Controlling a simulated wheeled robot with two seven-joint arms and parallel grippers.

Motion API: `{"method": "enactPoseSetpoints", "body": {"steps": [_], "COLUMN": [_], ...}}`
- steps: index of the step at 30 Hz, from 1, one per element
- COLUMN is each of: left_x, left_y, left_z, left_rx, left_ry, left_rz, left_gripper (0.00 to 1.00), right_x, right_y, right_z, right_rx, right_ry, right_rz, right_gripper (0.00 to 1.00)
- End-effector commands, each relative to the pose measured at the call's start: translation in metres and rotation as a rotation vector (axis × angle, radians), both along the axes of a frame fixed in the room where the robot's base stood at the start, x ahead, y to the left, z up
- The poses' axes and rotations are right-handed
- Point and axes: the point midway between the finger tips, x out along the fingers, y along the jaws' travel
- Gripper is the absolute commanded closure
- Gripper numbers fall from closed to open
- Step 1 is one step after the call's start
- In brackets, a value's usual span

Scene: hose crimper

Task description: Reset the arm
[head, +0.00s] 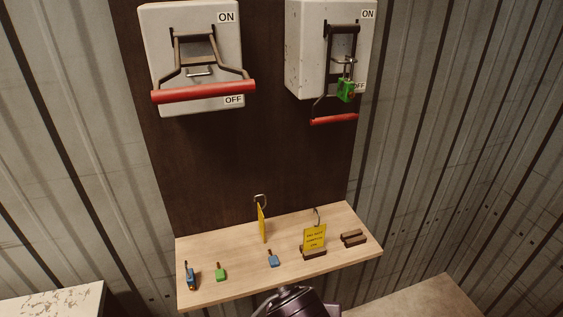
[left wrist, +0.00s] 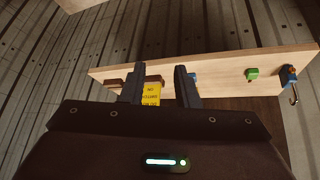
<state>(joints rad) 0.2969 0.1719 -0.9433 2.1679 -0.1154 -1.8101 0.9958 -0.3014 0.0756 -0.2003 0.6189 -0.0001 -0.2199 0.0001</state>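The left switch box (head: 190,20) has a frame lever with a thick red handle (head: 203,92) just above its OFF label. The right box (head: 305,50) has a lever with a red handle (head: 334,119) hanging below the box. A green padlock (head: 346,90) hangs on that lever near OFF. My left gripper (left wrist: 162,80) is open in the left wrist view, its two dark fingers apart. A yellow tag (left wrist: 152,94) shows beyond the gap, with no clear sign of contact. A dark piece of my arm is at the head view's bottom edge. My right gripper is not seen.
A wooden shelf (head: 230,287) below the boxes holds blue padlocks (head: 191,275) (head: 273,259), a green padlock (head: 221,272), yellow tags with hooks (head: 262,223) (head: 315,238) and dark blocks (head: 352,239). A pale surface (head: 50,300) is at lower left.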

Motion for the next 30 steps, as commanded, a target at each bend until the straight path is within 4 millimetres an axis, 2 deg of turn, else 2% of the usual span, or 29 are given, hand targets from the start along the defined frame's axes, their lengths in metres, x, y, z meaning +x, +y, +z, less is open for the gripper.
{"method": "enactPoseSetpoints", "body": {"steps": [5,9,12,21,24,30], "left_x": [-0.006,-0.015,-0.024,-0.058,-0.069,-0.053], "left_y": [0.058,0.111,0.142,0.22,0.241,0.235], "left_z": [-0.024,-0.045,-0.057,-0.083,-0.09,-0.148], "left_rx": [-0.064,-0.049,-0.021,0.088,0.129,0.124], "left_ry": [0.109,0.141,0.157,0.203,0.219,0.237], "left_rz": [-0.03,-0.038,-0.042,-0.051,-0.061,-0.066], "left_gripper": [0.72,0.72,0.72,0.72,0.72,0.72], "right_x": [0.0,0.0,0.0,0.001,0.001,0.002], "right_y": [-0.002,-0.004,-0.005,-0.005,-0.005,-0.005], "right_z": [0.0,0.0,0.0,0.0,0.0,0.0], "right_rx": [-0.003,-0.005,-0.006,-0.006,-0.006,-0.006], "right_ry": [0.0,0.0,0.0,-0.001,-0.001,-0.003], "right_rz": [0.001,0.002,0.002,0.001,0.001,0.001], "right_gripper": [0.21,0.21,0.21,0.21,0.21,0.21]}}
